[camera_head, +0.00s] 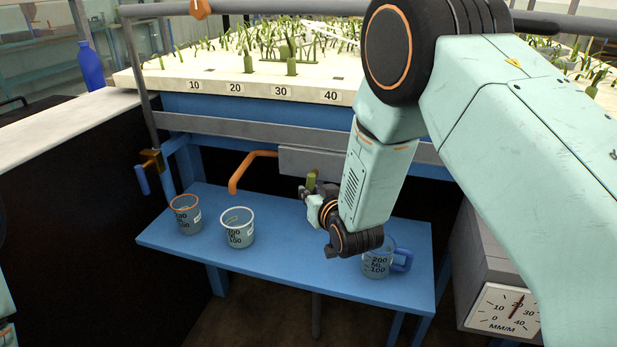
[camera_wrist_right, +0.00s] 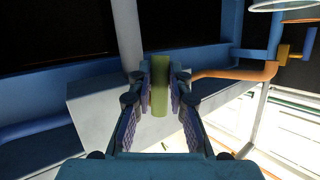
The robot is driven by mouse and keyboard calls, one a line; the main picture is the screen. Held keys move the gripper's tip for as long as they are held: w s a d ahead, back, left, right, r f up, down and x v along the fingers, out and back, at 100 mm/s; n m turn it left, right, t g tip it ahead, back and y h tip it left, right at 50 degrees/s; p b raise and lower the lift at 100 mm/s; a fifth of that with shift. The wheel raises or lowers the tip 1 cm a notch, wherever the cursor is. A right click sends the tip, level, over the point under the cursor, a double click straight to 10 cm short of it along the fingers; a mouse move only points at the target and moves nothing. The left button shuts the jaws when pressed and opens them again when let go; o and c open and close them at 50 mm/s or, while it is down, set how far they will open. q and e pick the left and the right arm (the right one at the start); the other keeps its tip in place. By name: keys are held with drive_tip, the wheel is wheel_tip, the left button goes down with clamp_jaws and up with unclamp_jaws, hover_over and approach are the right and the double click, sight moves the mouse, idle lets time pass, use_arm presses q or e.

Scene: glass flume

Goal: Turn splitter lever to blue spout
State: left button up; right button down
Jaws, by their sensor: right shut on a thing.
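The splitter is a grey box (camera_head: 300,158) under the planted bed. Its olive-green lever handle (camera_head: 311,180) shows just beyond my right gripper (camera_head: 308,192). In the right wrist view the handle (camera_wrist_right: 159,92) stands between the fingers of my right gripper (camera_wrist_right: 160,80), which is shut on it. An orange spout (camera_head: 250,160) leaves the box on the left. It also shows in the right wrist view (camera_wrist_right: 240,72). A blue pipe (camera_wrist_right: 40,128) is on the opposite side there. My right arm hides that side of the box in the head view. My left gripper is out of view.
A blue shelf (camera_head: 290,265) below holds an orange-rimmed beaker (camera_head: 186,216), a white-rimmed beaker (camera_head: 238,232) and a blue-handled beaker (camera_head: 376,264), partly behind my right wrist. A dial (camera_head: 505,309) stands right. A brass valve (camera_head: 151,162) is on the left.

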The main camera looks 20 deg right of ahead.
drive_tip(key=shift+s+d+r+n+g+h+p, duration=0.2)
drive_tip(key=shift+n+g+h+p, duration=0.5)
drive_tip(key=shift+p, duration=0.75)
drive_tip(key=shift+s+d+r+n+g+h+p, duration=0.2)
drive_tip(key=shift+n+g+h+p, duration=0.5)
drive_tip(key=shift+p, duration=0.7)
drive_tip(key=shift+s+d+r+n+g+h+p, duration=0.25)
drive_tip(key=shift+n+g+h+p, duration=0.45)
drive_tip(key=shift+p, duration=0.75)
drive_tip(key=shift+w+d+f, duration=0.1)
drive_tip(key=shift+w, duration=0.05)
drive_tip(key=c, duration=1.3)
unclamp_jaws()
drive_tip(key=shift+o, duration=0.2)
